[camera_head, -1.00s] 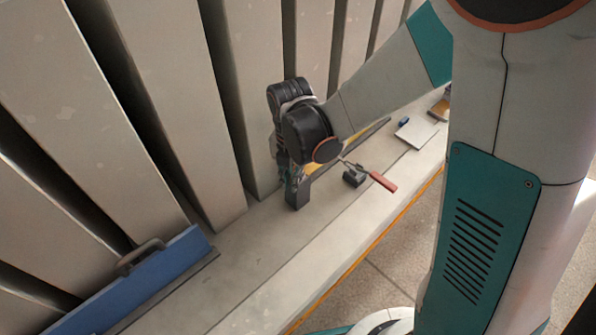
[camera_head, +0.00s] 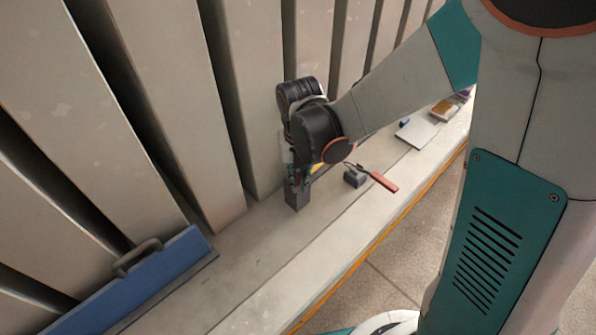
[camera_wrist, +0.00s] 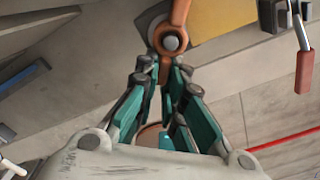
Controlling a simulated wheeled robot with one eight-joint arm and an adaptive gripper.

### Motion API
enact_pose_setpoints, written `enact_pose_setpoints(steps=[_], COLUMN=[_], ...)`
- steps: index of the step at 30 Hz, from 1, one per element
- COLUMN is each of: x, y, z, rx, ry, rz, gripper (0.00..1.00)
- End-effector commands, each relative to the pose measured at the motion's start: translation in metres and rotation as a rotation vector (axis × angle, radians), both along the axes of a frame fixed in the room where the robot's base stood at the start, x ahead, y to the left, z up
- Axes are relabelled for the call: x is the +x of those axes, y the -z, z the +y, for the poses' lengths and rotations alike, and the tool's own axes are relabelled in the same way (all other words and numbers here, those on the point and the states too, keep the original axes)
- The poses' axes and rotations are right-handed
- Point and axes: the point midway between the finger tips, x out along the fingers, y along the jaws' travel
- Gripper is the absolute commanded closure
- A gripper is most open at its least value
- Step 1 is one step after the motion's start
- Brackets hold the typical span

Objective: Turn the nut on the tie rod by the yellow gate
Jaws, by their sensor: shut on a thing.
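The nut (camera_wrist: 179,14) is orange with long wings, and a grey round rod end (camera_wrist: 171,43) shows at its middle in the wrist view. My gripper (camera_wrist: 166,72) is shut on the nut's lower wing. The yellow gate (camera_wrist: 218,16) is right behind the nut. In the head view my gripper (camera_head: 298,182) is low by the panels, and only a sliver of the yellow gate (camera_head: 318,168) shows beside it. My wrist hides the nut there.
A clamp with a red handle (camera_head: 384,182) stands right of my gripper; it also shows in the wrist view (camera_wrist: 304,70). Tall grey panels (camera_head: 160,90) stand behind. The bench ledge between is clear.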

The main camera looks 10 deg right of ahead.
Motion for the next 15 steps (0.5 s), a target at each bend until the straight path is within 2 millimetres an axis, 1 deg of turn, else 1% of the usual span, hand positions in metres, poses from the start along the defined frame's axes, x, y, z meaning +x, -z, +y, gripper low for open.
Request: enact_pose_setpoints(steps=[3, 4, 5, 6, 7, 15], x=[-0.0001, -0.0001, -0.0001, -0.0001, -0.0001, -0.0002], y=[0.0001, 0.0001, 0.0001, 0.0001, 0.0001, 0.0], z=[-0.0002, -0.0002, -0.0002, -0.0002, -0.0002, 0.0001], rx=[-0.001, -0.001, -0.001, -0.001, -0.001, 0.0], ry=[0.002, 0.002, 0.002, 0.002, 0.002, 0.003], rz=[0.0, 0.0, 0.0, 0.0, 0.0, 0.0], gripper=[1.0, 0.86, 0.8, 0.7, 0.67, 0.67])
